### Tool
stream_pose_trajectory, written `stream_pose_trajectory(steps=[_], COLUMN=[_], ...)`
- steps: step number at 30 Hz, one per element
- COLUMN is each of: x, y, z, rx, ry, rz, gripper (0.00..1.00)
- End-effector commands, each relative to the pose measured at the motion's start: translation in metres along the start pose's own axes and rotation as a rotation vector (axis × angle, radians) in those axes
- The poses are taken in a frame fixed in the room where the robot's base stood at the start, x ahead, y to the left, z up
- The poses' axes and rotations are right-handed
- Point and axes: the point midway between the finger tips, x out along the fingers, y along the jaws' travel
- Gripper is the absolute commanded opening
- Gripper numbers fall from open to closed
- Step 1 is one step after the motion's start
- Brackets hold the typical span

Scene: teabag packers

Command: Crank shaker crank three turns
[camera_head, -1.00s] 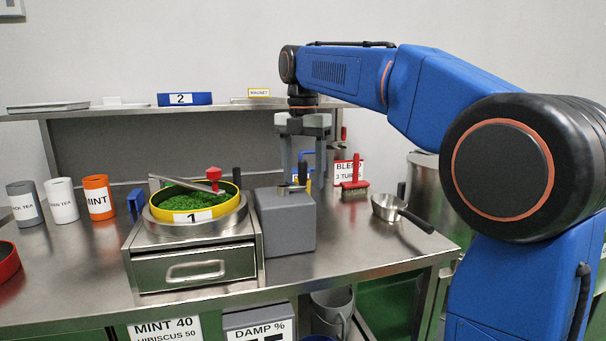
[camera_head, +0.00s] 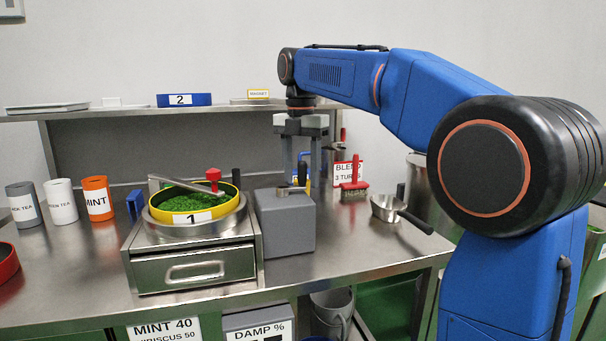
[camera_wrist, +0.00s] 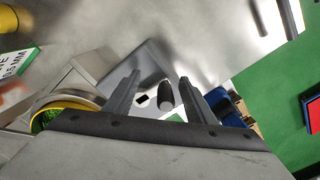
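The shaker is a steel drawer unit (camera_head: 195,271) bearing a yellow-rimmed sieve (camera_head: 236,203) marked 1 and full of green leaf. A grey box (camera_head: 287,228) stands against its right side, with the metal crank arm (camera_head: 288,191) on top. The dark upright crank handle (camera_head: 302,173) rises from it. My gripper (camera_head: 302,180) points down over the box with its fingers either side of the handle. In the wrist view the handle (camera_wrist: 165,95) lies between the two fingers (camera_wrist: 160,77), with a gap visible on both sides. The gripper is open and holds nothing.
A red-handled brush (camera_head: 354,186) and a steel scoop (camera_head: 388,208) lie to the right, near a "BLEND 3 TURNS" sign (camera_head: 347,172). A shelf (camera_head: 130,112) runs behind. The counter front right is clear.

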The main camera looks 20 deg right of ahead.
Motion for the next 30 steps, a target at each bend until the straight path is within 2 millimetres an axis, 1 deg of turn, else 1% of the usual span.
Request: stream_pose_trajectory(steps=[1,2,3,4,14,23,29,30], x=[0.000,0.000,0.000,0.000,0.000,0.000,0.000,0.000], y=[0.000,-0.001,-0.001,-0.001,-0.002,-0.009,-0.009,-0.009], z=[0.000,0.000,0.000,0.001,0.000,-0.010,-0.011,-0.011], rx=[0.001,0.001,0.001,0.001,0.002,0.001,0.002,0.002], ry=[0.000,0.000,-0.001,-0.001,-0.001,-0.001,-0.001,-0.001], rz=[0.000,-0.001,-0.001,-0.001,-0.002,-0.002,-0.002,-0.002], gripper=[0.63,0.70,0.80,0.86,0.86,0.86,0.86,0.81])
